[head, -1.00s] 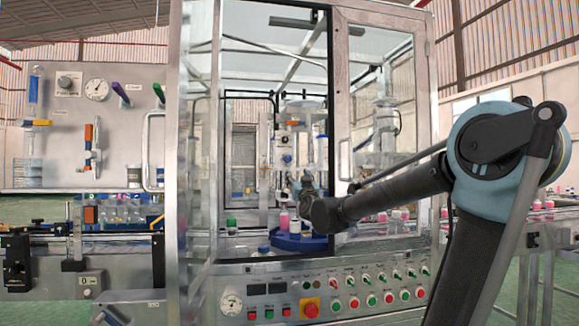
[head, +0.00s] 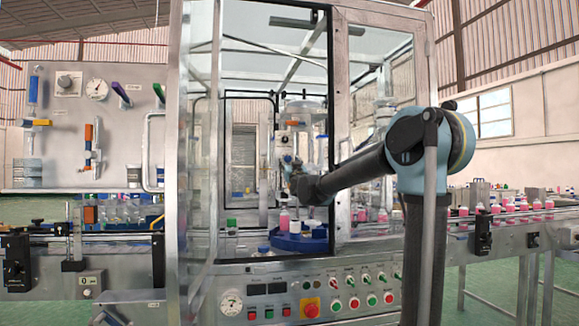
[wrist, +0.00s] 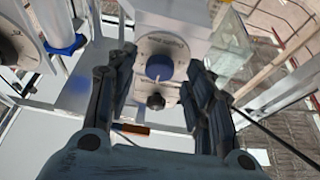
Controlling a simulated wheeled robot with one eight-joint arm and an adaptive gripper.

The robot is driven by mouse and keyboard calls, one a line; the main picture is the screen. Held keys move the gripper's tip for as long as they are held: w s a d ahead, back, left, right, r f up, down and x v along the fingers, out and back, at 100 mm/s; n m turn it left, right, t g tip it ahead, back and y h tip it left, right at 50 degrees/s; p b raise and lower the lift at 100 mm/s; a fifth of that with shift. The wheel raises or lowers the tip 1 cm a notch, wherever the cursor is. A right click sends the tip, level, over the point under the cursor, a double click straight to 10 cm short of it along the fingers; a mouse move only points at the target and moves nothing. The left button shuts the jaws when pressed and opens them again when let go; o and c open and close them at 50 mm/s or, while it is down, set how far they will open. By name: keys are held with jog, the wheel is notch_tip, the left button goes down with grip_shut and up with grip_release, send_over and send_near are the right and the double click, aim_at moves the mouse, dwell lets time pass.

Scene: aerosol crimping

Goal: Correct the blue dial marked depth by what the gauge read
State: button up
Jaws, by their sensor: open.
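A round blue dial (wrist: 159,67) sits on a pale plate with printed marks around it, in the wrist view. Below it on the same plate is a smaller black knob (wrist: 155,101). My gripper (wrist: 162,72) is open, with one finger on each side of the blue dial in the picture and nothing held. I cannot tell how far the tips are from the dial. In the head view my gripper (head: 288,168) is inside the machine cabinet, small and partly hidden by my arm. The dial's setting is too blurred to read. Two round gauges show, on the left panel (head: 97,89) and the lower front panel (head: 230,302).
The cabinet's metal door frame (head: 196,150) and glazed right panel (head: 380,150) border the opening my arm passes through. A blue turntable (head: 300,243) with bottles stands below my gripper. In the wrist view a large round dial (wrist: 14,47) and blue cylinder (wrist: 66,46) are at left.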

jog(key=shift+x, duration=0.9)
jog(key=c, duration=1.1)
